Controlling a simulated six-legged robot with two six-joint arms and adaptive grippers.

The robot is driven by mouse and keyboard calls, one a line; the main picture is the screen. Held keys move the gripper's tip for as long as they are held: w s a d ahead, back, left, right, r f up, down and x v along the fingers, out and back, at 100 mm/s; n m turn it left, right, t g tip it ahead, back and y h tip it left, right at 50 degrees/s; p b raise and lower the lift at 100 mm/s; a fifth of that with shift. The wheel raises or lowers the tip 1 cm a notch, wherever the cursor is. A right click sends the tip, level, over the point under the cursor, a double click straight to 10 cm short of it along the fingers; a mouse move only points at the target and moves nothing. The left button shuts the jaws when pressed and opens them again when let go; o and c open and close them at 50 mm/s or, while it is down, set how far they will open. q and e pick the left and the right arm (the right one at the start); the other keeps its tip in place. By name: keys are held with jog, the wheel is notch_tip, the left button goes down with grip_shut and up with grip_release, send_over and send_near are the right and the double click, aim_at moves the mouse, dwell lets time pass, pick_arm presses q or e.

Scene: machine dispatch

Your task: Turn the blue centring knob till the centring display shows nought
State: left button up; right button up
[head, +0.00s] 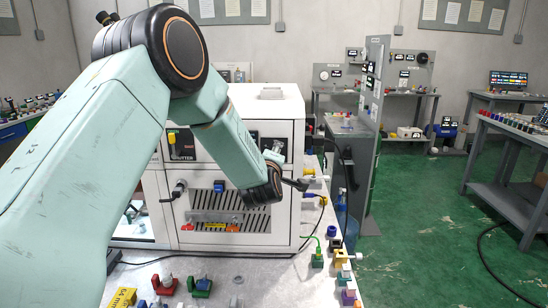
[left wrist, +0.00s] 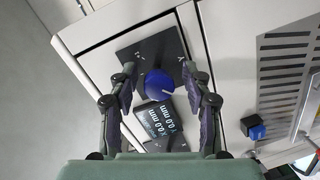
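The blue knob (left wrist: 158,85) is round, with a pale pointer line, on a dark panel plate in the left wrist view. My left gripper (left wrist: 160,72) is open, its fingers on either side of the knob with a visible gap each side. A small black display (left wrist: 158,119) sits just below the knob, tilted in the picture; its two white lines appear to read 0.0 mm. In the head view my left gripper (head: 290,183) is at the front of the white machine (head: 270,105), and my arm hides the knob and display. My right gripper is not in view.
A slotted vent (left wrist: 288,70) and a blue button (left wrist: 255,130) are right of the knob plate. In the head view, coloured parts (head: 200,285) and connectors stand on the bench in front of the machine. A grey upright panel (head: 373,120) stands to its right.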

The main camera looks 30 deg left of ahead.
pick_arm(q)
jog(key=shift+d, duration=0.2)
jog(key=shift+s+d, duration=0.1)
jog(key=shift+s, duration=0.05)
jog(key=v, duration=1.1)
jog(key=shift+s, duration=0.3)
